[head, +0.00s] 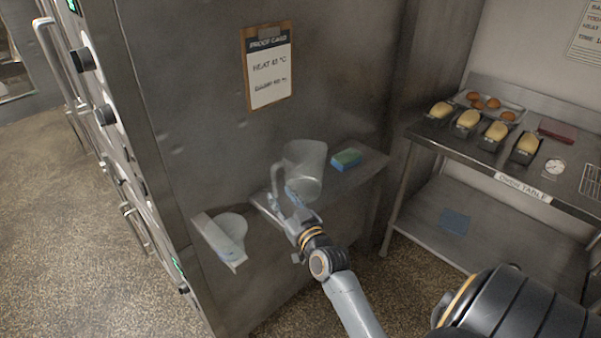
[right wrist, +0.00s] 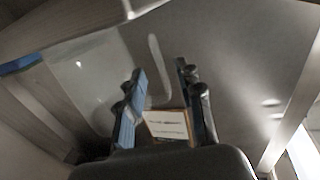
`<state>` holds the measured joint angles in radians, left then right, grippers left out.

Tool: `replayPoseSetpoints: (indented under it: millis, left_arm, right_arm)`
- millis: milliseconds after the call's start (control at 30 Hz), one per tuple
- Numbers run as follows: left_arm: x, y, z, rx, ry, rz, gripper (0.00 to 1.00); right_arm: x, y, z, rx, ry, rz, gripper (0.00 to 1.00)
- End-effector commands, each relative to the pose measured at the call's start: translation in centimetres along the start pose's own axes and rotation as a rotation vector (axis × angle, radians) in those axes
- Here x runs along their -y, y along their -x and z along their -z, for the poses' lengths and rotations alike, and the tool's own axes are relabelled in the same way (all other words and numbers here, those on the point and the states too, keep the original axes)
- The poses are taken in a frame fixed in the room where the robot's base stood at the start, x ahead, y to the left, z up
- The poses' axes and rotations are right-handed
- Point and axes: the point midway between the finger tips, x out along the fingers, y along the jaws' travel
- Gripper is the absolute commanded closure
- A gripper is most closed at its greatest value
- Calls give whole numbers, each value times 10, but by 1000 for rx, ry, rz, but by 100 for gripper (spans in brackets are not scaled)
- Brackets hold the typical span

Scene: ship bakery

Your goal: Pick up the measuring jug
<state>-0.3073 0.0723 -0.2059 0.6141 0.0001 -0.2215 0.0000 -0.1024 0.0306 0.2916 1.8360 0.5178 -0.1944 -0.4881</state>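The measuring jug (head: 306,165) is clear and looks upright at the shelf on the side of the steel cabinet. Its handle (head: 275,180) is on its left side. My right gripper (head: 288,198) is at the jug's lower left, close to the handle, and hides part of the base. In the right wrist view the fingers (right wrist: 160,80) are apart, with the pale handle (right wrist: 153,58) showing in the gap beyond or between them. The clear jug body (right wrist: 95,75) is left of the fingers. I cannot tell whether they touch the handle. My left gripper is not in view.
A green and blue sponge (head: 346,159) lies right of the jug on the shelf (head: 350,178). A white round item (head: 232,227) sits in a small holder at left. A clipboard (head: 267,66) hangs above.

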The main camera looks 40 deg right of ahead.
Motion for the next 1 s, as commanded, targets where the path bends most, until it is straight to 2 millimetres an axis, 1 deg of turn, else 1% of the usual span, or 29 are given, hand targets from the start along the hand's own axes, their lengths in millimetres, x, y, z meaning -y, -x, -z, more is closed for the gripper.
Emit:
replayPoseSetpoints:
  millis: [133, 200, 300, 433, 533, 733, 767, 800, 867, 900, 933, 1000]
  left_arm:
    - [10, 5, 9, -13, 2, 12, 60]
    - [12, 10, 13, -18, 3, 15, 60]
    - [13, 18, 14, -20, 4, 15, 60]
    - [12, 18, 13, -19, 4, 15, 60]
    - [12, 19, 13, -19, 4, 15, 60]
    - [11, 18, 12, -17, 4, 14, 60]
    - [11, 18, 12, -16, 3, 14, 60]
    - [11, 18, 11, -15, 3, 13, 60]
    - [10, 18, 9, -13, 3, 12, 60]
    - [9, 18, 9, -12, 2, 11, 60]
    - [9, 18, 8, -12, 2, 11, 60]
    - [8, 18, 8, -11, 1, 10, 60]
  right_arm:
    - [0, -10, 2, 0, 0, 0, 64]
    - [0, -20, 6, -1, 1, -1, 64]
    - [0, -35, 7, 0, 1, -1, 64]
    - [0, -51, 4, 0, 0, 0, 64]
    - [1, -55, 3, 1, 1, 0, 64]
    - [1, -55, 2, 1, 1, 0, 64]
    - [1, -55, 2, 1, 1, 0, 68]
    - [1, -55, 2, 1, 1, 0, 76]
    - [1, -55, 2, 1, 1, 0, 89]
    - [0, -55, 2, 1, 1, 0, 97]
    - [0, -55, 2, 1, 1, 0, 100]
    - [0, -55, 2, 1, 1, 0, 100]
